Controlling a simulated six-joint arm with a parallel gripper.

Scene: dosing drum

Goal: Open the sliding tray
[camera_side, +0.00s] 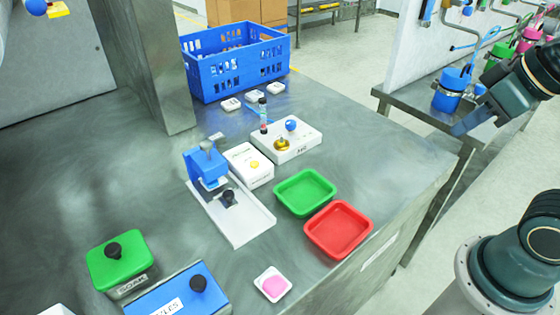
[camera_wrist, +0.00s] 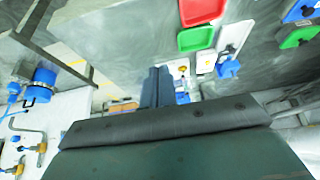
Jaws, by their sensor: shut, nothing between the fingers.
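A white channel-shaped tray (camera_side: 243,225) lies on the metal bench, with a black knob (camera_side: 229,197) on it. A blue clamp-like stand (camera_side: 207,168) with a grey top is at its back end. I cannot tell for sure that this is the sliding tray. The white tray also shows in the wrist view (camera_wrist: 236,37), beside the blue stand (camera_wrist: 228,69). My gripper (camera_side: 470,121) is at the upper right of the side view, off the bench and well apart from the tray. In the wrist view its fingers (camera_wrist: 156,84) are together and empty.
A green tray (camera_side: 305,192) and a red tray (camera_side: 339,229) stand right of the channel. White boxes (camera_side: 287,147) stand behind. A green-lidded box (camera_side: 118,262) and blue-lidded box (camera_side: 180,297) are in front. A metal post (camera_side: 150,65) and blue crate (camera_side: 233,62) stand at the back.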

